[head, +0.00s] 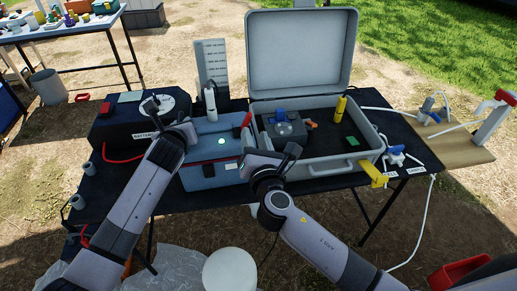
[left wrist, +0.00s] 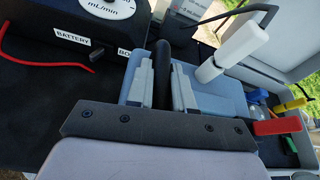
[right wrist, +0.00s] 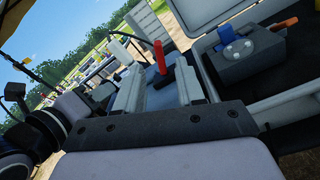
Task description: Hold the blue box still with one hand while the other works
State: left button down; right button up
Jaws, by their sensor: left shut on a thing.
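The blue box (head: 205,178) stands on the black table, with a lit green spot on its pale top; it also shows in the left wrist view (left wrist: 222,90). My left gripper (head: 178,130) is at its left side. In the left wrist view its fingers are shut on a black bar (left wrist: 163,75) at the box's edge, which looks like its handle. A red lever (head: 246,120) and a white handheld piece (head: 210,100) are at the box's top right and back. My right gripper (head: 272,158) is open near the box's right front, with nothing visible between its fingers (right wrist: 160,100).
An open grey case (head: 335,172) stands right of the box, holding a grey device with a blue knob (head: 284,128) and a yellow bottle (head: 340,106). A black battery unit (head: 125,128) with a dial is left. A white bucket (head: 230,270) is in front.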

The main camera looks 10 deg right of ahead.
jog(key=shift+s+d, duration=0.1)
jog(key=shift+s, duration=1.7)
pick_arm(q)
jog(key=c, duration=0.9)
grip_release()
jog(key=shift+s, duration=0.1)
